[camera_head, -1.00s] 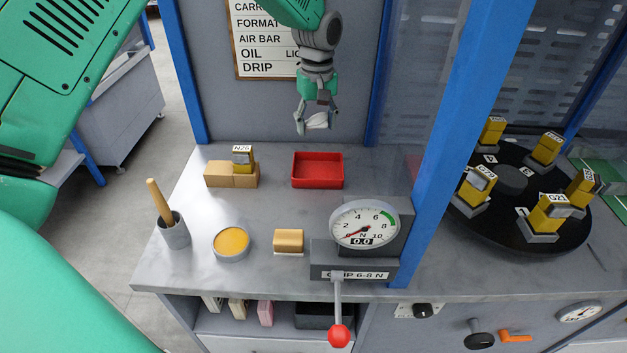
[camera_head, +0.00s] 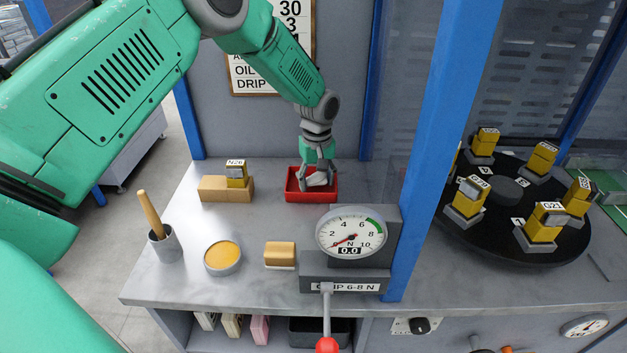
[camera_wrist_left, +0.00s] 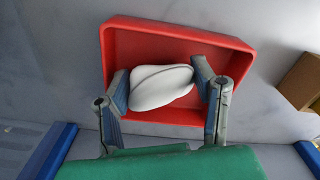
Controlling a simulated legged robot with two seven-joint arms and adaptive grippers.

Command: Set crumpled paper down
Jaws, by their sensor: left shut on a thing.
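The crumpled paper (camera_wrist_left: 160,86) is a white, rounded lump between the two fingers of my left gripper (camera_wrist_left: 163,92) in the left wrist view. In the head view my left gripper (camera_head: 318,178) is shut on the paper (camera_head: 317,180) and points down into the red tray (camera_head: 311,198). The red tray (camera_wrist_left: 176,32) surrounds the paper in the wrist view. Whether the paper touches the tray floor cannot be told. My right gripper is not in view.
A gauge (camera_head: 351,233) stands in front. A cup with a wooden handle (camera_head: 166,244), a yellow-filled dish (camera_head: 222,256) and a blue post (camera_head: 426,150) are nearby.

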